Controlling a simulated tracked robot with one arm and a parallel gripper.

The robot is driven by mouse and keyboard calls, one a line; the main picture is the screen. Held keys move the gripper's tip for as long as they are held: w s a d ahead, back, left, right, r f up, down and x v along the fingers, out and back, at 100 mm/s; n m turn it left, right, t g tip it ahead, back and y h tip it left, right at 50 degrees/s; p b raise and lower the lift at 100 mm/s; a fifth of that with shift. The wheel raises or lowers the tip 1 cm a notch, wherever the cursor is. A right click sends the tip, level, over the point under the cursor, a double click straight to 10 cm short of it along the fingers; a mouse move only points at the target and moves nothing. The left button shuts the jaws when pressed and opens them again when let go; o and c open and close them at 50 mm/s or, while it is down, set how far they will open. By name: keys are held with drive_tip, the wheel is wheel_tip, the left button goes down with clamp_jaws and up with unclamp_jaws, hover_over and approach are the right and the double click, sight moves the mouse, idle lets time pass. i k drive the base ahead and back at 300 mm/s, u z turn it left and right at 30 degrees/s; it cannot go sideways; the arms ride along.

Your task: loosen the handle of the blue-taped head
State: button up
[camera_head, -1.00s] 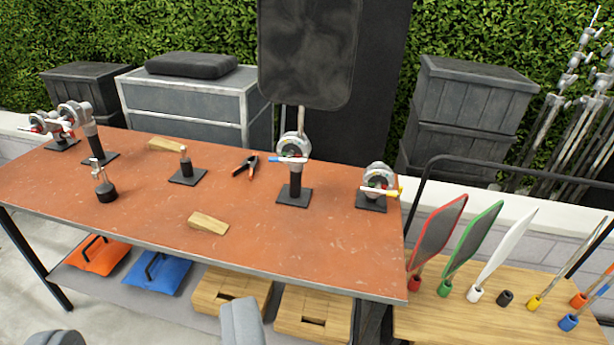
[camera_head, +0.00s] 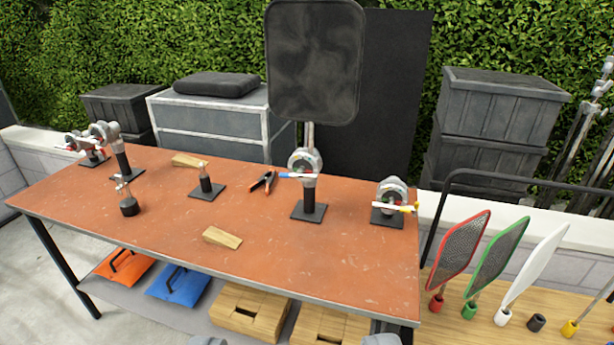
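The blue-taped head (camera_head: 305,162) is a round grey grip head on a black post with a square base, standing on the red-brown table (camera_head: 330,258). Its handle (camera_head: 296,176) lies roughly level across the front, with blue tape at the left end and a red part near the middle. A rod rises from the head to a large dark rectangular panel (camera_head: 315,60). My gripper (camera_head: 292,341) shows only as two grey tips at the bottom edge, set wide apart with nothing seen between them. It is well short of the head.
A yellow-taped head (camera_head: 392,196) stands to the right. More heads (camera_head: 105,135) stand far left.

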sight(301, 174)
drive_tip(key=z, duration=0.05)
drive_tip(key=i, duration=1)
drive_tip(key=u, duration=0.05)
